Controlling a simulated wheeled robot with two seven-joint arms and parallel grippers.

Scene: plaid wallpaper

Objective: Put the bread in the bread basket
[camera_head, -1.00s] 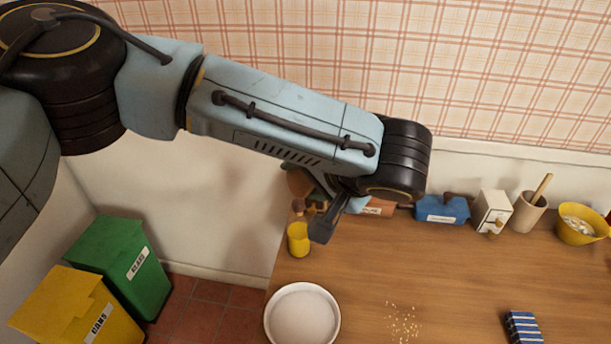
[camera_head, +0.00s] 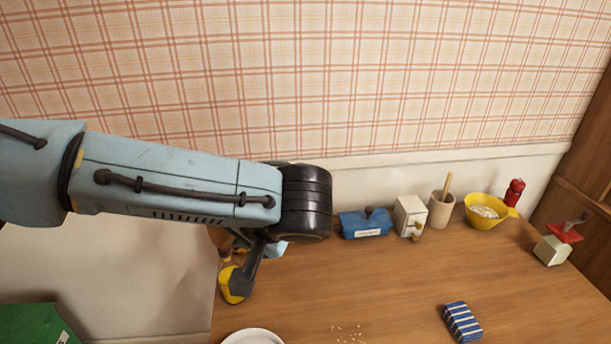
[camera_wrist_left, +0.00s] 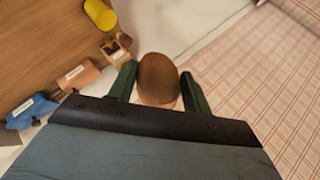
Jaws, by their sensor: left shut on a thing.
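My left gripper (camera_head: 245,272) hangs over the left back end of the wooden table in the head view. In the left wrist view its two dark green fingers stand on either side of a rounded brown bread (camera_wrist_left: 158,76) and are shut on it. In the head view only a small brown part, apparently the bread (camera_head: 220,238), shows beside the gripper; the rest is hidden behind it. I cannot make out a bread basket in either view. My right gripper is in neither view.
Near the gripper stands a yellow cup (camera_head: 231,284). A striped packet (camera_head: 462,322) and white plate (camera_head: 253,337) lie in front. The table middle is mostly clear.

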